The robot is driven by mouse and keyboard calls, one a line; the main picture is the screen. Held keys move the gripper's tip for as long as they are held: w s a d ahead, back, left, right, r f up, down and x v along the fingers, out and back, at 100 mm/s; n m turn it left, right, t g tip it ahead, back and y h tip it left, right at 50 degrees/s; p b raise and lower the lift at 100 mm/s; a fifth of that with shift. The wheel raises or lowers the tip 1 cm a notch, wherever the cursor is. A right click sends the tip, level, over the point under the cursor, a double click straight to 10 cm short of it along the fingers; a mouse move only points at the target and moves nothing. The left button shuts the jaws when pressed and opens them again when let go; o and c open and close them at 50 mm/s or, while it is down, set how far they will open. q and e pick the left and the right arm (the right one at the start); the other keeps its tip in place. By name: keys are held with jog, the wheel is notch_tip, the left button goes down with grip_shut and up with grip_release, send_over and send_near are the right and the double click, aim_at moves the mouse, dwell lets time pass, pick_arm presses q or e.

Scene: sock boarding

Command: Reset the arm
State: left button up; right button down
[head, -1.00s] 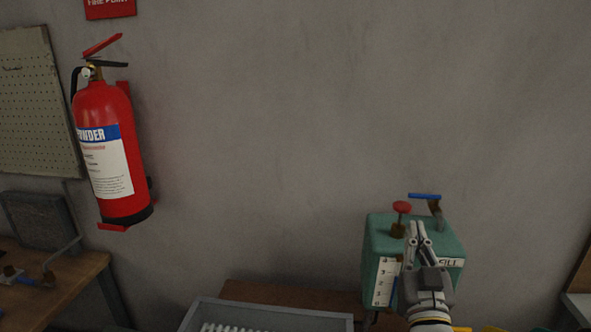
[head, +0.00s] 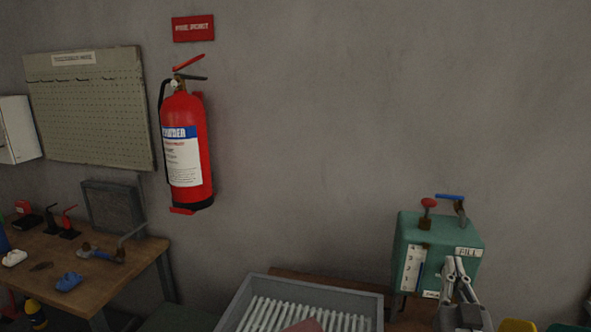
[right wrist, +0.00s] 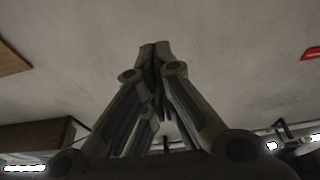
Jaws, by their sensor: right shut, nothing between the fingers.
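My right gripper (head: 456,268) shows at the lower right of the head view, in front of the green box. Its fingers are together and empty. In the right wrist view the closed fingertips (right wrist: 155,47) point up toward a bare grey surface. The green box (head: 408,232) has a red knob (head: 428,203), a blue-handled lever (head: 450,197) on top and a white scale on its front. The gripper covers part of its lower right front. My left gripper is not in view.
A grey tray with white ribs (head: 257,281) stands at the bottom middle. A wooden bench (head: 120,278) with small tools is at the left. A red fire extinguisher (head: 188,125) and a pegboard (head: 95,110) hang on the wall. The wall between extinguisher and green box is bare.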

jog(key=s+a+f+n+g+y, duration=0.15)
jog(key=s+f+g, duration=0.35)
jog(key=f, duration=0.6)
jog(key=s+a+f+n+g+y, duration=0.15)
jog(key=s+f+g, duration=0.35)
jog(key=f, duration=0.6)
jog(key=s+a+f+n+g+y, duration=0.1)
jog(key=s+a+f+g, duration=0.3)
jog(key=s, duration=0.5)
jog(key=s+a+f+n+g+y, duration=0.1)
jog(key=s+f+g, duration=0.3)
jog(key=s, duration=0.5)
notch_tip(320, 180, down, 28)
jog(key=s, duration=0.1)
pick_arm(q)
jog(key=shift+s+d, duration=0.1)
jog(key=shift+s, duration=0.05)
pick_arm(e)
jog(key=s+d+f+g, duration=0.1)
jog(key=s+d+f, duration=0.1)
jog(key=s+f, duration=1.3)
jog(key=shift+s+d+f+g, duration=0.2)
jog(key=shift+s+d+g, duration=0.1)
jog(key=shift+s, duration=0.65)
